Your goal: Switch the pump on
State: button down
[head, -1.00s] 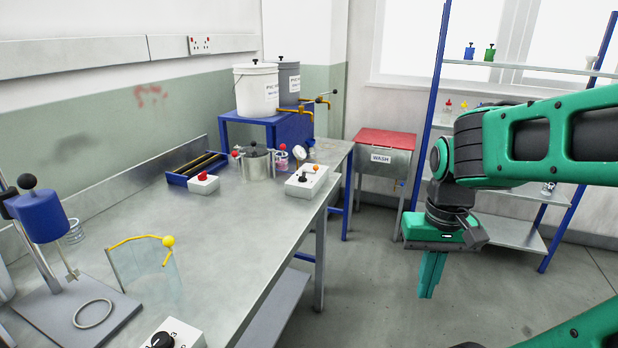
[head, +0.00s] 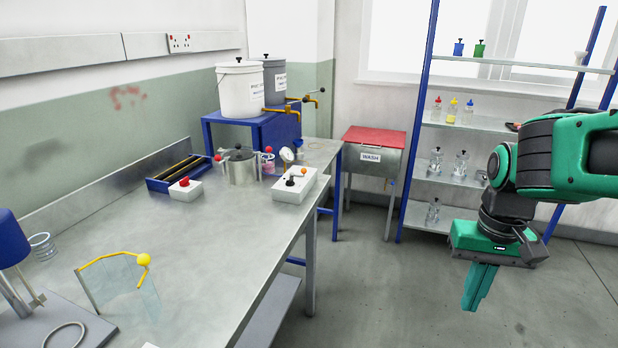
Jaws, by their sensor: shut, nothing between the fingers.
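A white control box (head: 300,184) stands on the bench near its right edge. It carries a black knob and a small lever with an orange ball (head: 304,171), which leans to one side. A round pressure gauge (head: 287,155) stands just behind it. A smaller white box with a red button (head: 183,184) sits farther left. I cannot tell from the picture which of these controls the pump. My gripper (head: 478,290) is shut and empty. It points down over open floor, right of the bench and well apart from both boxes.
A metal pot (head: 240,168) stands between the boxes. A clear shield with a yellow handle (head: 120,283) stands at the bench's near left. White and grey buckets with taps sit on a blue stand behind. A shelf rack (head: 470,130) stands behind my arm. Floor right of the bench is clear.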

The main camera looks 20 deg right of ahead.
aim_at(288, 183)
jog(key=z, duration=0.05)
jog(key=i, duration=1)
jog(key=u, duration=0.05)
